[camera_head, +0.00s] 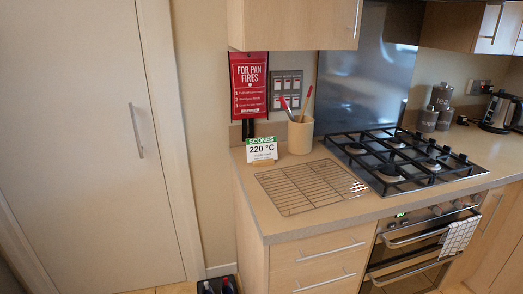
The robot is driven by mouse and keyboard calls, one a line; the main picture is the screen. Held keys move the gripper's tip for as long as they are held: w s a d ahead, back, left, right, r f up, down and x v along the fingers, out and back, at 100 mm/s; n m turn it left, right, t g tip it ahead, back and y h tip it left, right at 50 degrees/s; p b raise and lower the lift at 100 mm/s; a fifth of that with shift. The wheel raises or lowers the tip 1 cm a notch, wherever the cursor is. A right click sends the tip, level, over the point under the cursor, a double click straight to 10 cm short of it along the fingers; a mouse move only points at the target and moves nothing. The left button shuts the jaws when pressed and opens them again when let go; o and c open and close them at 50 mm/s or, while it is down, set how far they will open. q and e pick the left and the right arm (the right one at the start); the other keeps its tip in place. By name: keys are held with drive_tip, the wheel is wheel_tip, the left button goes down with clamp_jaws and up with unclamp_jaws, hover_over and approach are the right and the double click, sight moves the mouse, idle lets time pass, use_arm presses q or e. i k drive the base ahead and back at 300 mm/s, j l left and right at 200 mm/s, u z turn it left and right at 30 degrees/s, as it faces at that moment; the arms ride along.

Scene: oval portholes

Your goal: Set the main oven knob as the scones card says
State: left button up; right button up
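The scones card (262,149) stands upright on the counter near its left end. It has a green "SCONES" band and reads "220 °C"; a smaller line below is too small to read. The built-in oven (408,243) is at the lower right, under the hob. Its control panel (418,212) is a narrow strip under the counter edge, seen steeply from above. A small lit display shows at its left and several small knobs to the right. I cannot tell which is the main oven knob or where any knob points. Neither gripper is in view.
A wire rack (311,187) lies on the counter (275,222), left of the gas hob (400,160). A utensil pot (300,135) stands behind the rack. A checked towel (459,236) hangs on the oven door handle. A dark crate (218,285) is on the floor.

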sight(477, 198)
drive_tip(key=z, duration=1.5)
